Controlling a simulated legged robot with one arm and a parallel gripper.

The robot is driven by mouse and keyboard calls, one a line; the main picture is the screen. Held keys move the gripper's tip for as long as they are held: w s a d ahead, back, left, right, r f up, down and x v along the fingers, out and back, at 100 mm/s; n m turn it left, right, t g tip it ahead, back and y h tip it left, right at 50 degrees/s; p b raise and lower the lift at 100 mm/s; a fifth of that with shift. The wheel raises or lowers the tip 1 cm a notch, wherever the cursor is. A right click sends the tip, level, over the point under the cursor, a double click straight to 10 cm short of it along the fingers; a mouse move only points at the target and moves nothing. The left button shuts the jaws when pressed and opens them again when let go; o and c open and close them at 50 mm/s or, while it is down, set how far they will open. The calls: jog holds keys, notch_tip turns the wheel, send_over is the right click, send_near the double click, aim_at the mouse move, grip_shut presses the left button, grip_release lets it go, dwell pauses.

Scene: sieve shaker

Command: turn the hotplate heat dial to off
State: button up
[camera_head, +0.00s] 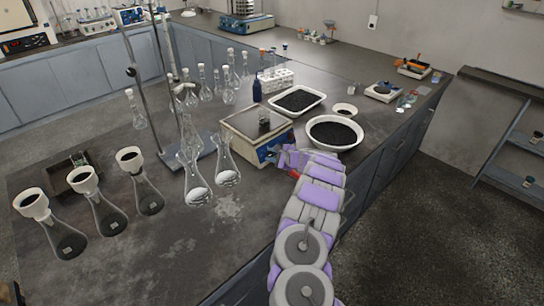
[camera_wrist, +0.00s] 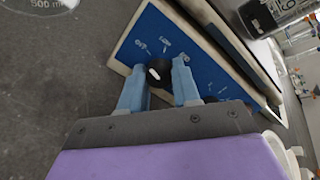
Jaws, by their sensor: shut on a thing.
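The hotplate (camera_head: 240,124) stands on the dark bench in the middle of the head view, with a pale top and a blue front panel. The black round heat dial (camera_wrist: 158,72) sits on this panel. My gripper (camera_wrist: 157,76) has its two blue fingers shut on the dial, one on each side. In the head view my gripper (camera_head: 283,157) is at the panel, and the dial is hidden there.
A small beaker (camera_head: 264,121) stands on the hotplate. Two glass flasks (camera_head: 227,170) stand close to its left. A white bowl (camera_head: 335,146) of dark grains is at its right, with a white tray (camera_head: 321,96) behind. A metal stand (camera_head: 139,95) rises at left.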

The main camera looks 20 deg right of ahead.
jog(key=shift+s+d+f, duration=0.1)
jog(key=shift+f, duration=0.15)
jog(key=o, duration=0.7)
jog(key=shift+c, duration=0.2)
jog(key=o, duration=0.4)
jog(key=shift+r, duration=0.1)
jog(key=shift+r, duration=0.1)
jog(key=p+v, duration=0.4)
jog(key=v, duration=1.3)
jog(key=shift+s+d+p, duration=0.1)
jog(key=shift+p, duration=0.2)
